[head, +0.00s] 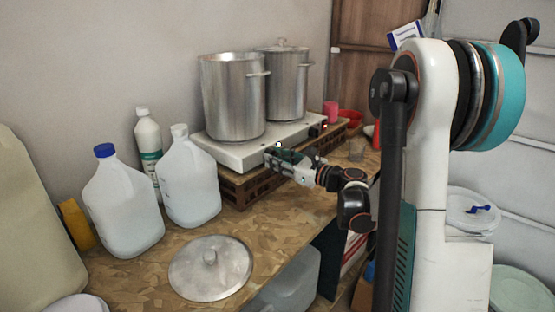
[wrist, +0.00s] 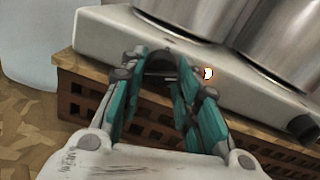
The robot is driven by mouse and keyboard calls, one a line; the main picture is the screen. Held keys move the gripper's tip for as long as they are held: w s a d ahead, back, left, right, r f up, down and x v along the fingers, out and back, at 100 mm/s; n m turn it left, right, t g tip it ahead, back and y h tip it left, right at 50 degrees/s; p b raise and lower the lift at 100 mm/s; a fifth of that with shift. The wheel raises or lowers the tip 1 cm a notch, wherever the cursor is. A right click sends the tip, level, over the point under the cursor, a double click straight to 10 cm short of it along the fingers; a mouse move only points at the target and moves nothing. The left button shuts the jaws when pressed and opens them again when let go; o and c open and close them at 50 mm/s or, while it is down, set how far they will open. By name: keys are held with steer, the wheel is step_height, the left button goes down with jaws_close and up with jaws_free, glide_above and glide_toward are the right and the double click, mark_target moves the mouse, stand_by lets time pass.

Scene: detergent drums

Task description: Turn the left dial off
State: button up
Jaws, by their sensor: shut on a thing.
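A white two-burner cooker (head: 235,152) stands on a brown slatted crate, with its front also across the wrist view (wrist: 110,38). My gripper (head: 283,156) is at the cooker's front edge. In the wrist view its teal fingers (wrist: 160,82) close around the dark left dial (wrist: 161,62) on the front panel. The fingers hide part of the dial, so its pointer position cannot be read. In the head view my gripper hides this dial. The right dial (head: 318,129) is dark and free, and shows at the wrist view's right edge (wrist: 302,127).
Two metal pots (head: 233,98) stand on the cooker. The brown crate (head: 240,188) is right below my gripper. White jugs (head: 190,185) stand to the left, and a metal lid (head: 210,268) lies in front. A small bright spot (wrist: 208,73) sits right of the left dial.

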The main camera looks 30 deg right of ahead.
steer(key=shift+n, duration=0.3)
steer(key=shift+r+n+h, duration=0.15)
steer(key=shift+n+h, duration=0.25)
steer(key=shift+n, duration=6.2)
steer(key=o, duration=1.1)
steer(key=shift+c, duration=0.2)
steer(key=shift+d, duration=0.1)
steer(key=v, duration=1.2)
steer(key=shift+r, duration=0.15)
